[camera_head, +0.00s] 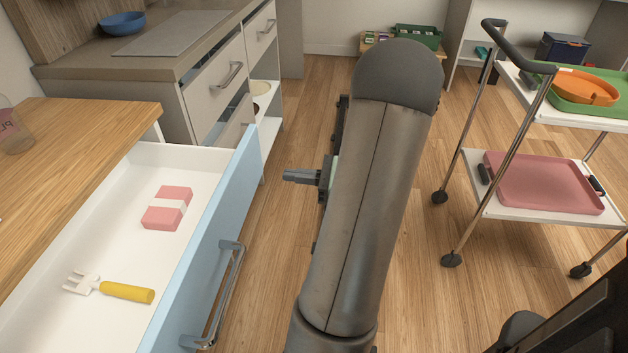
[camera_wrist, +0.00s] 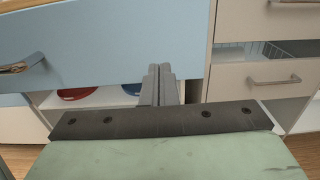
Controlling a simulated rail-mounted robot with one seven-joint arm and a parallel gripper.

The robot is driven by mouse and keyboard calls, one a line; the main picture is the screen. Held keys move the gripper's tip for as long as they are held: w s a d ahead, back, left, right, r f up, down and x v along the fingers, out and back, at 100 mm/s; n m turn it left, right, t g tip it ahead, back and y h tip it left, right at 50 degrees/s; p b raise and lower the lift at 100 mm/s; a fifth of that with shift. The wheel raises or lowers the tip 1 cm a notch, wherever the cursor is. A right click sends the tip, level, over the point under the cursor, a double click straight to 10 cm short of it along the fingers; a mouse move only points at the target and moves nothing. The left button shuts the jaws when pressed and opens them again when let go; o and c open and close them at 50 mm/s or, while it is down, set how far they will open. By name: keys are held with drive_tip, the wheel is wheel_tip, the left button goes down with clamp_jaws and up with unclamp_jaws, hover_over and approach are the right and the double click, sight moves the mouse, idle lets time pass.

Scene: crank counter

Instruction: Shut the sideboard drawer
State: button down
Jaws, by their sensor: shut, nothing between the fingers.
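The sideboard drawer (camera_head: 60,230) stands open at the left in the head view, with white inner walls and a light blue front. Its metal bar handle (camera_head: 225,295) is on the outer face, and the handle also shows at the left of the wrist view (camera_wrist: 22,65). Inside lie a pink block with a white band (camera_head: 168,208) and a yellow-handled fork (camera_head: 112,288). My gripper (camera_head: 287,176) is shut and empty, to the right of the blue front and pointing at it. In the wrist view my fingers (camera_wrist: 160,70) overlap the blue front; contact cannot be told.
A counter unit with partly open drawers (camera_head: 225,75) stands behind the sideboard. A trolley with a pink tray (camera_head: 545,182) stands at the right. A crate (camera_head: 418,36) is at the back. Wooden floor lies clear between sideboard and trolley, beneath my arm.

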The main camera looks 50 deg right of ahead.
sight(252, 171)
drive_tip(key=b+x, duration=0.1)
drive_tip(key=x, duration=0.6)
